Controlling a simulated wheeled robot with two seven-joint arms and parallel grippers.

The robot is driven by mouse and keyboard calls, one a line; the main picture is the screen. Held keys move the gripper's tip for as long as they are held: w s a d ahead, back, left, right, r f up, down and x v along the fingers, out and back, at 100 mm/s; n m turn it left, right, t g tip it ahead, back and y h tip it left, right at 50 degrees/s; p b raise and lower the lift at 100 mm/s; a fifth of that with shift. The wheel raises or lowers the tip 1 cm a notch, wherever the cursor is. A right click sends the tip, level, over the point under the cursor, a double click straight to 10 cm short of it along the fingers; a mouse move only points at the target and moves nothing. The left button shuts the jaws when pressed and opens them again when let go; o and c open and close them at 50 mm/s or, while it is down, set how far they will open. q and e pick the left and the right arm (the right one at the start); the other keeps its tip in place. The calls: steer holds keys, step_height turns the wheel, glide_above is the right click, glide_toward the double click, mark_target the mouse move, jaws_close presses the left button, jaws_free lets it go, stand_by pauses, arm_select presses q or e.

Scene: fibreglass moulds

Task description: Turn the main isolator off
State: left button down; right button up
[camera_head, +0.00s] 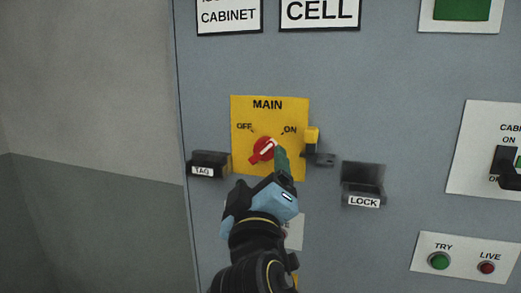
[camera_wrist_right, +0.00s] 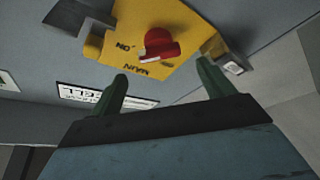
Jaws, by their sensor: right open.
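The main isolator is a yellow plate (camera_head: 268,104) marked MAIN, OFF and ON, on the grey cabinet front. Its red knob (camera_head: 262,149) has a white line slanting up and right, toward the ON mark. My right gripper (camera_head: 281,156) is just below and right of the knob in the head view, hiding part of the plate's lower right. In the right wrist view, the plate appears upside down. There the red knob (camera_wrist_right: 158,44) lies beyond the two green fingers (camera_wrist_right: 161,68), which are spread with nothing between them. My left gripper is not in view.
A TAG holder (camera_head: 209,163) is left of the plate and a LOCK holder (camera_head: 363,183) right of it. A yellow hasp-like piece (camera_head: 311,136) juts from the plate's right edge. Further right are a black-handled switch (camera_head: 505,165) and a TRY/LIVE panel (camera_head: 463,250).

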mark_target(261, 153)
steer(key=p+x, duration=0.1)
steer(key=x, duration=0.5)
steer(key=shift+c, duration=0.3)
steer(key=c, duration=0.9)
